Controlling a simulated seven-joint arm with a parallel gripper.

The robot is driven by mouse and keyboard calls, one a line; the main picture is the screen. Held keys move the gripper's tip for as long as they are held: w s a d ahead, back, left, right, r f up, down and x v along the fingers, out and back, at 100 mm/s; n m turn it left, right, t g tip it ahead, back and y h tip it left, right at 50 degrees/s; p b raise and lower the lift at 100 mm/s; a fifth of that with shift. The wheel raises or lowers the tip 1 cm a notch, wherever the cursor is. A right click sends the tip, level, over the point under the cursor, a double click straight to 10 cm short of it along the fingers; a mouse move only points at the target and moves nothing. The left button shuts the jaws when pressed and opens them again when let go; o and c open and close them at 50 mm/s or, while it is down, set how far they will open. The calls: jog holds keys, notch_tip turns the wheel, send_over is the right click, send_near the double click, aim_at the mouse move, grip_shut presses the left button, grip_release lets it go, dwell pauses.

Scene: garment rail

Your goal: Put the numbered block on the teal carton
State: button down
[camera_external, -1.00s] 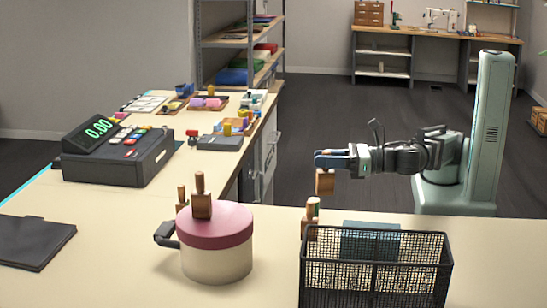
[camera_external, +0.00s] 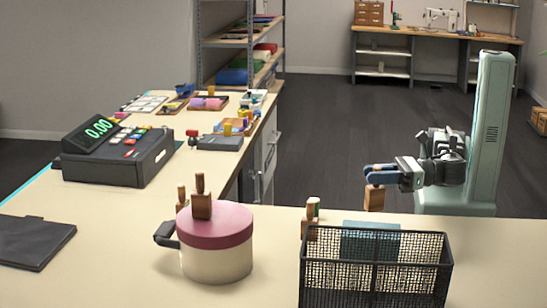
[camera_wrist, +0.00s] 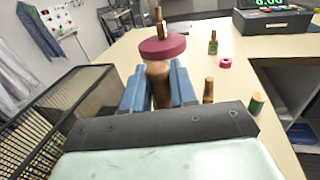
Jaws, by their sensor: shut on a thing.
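My gripper (camera_external: 380,176) is shut on the handle of a wooden stamp-like block (camera_external: 374,198), held in the air beyond the wire basket. In the wrist view the blue fingers (camera_wrist: 159,90) close around its rounded brown handle (camera_wrist: 158,70); no number is legible on it. The teal carton (camera_external: 371,238) is below the gripper in the external view, partly hidden by the basket mesh. I cannot tell whether it stands inside or behind the basket. The held block is apart from the carton.
A black wire basket (camera_external: 375,285) stands at front right. Similar wooden blocks stand on the round pink-lidded box (camera_external: 215,260), behind it (camera_external: 182,196) and beside the basket (camera_external: 309,222). A till (camera_external: 118,155) and a dark folder (camera_external: 35,242) are left. Counter between box and basket is clear.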

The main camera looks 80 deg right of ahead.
aim_at(384, 194)
jog(key=shift+f, duration=2.7)
jog(key=shift+f, duration=0.1)
jog(key=c, duration=0.9)
grip_release()
jog(key=v, duration=1.2)
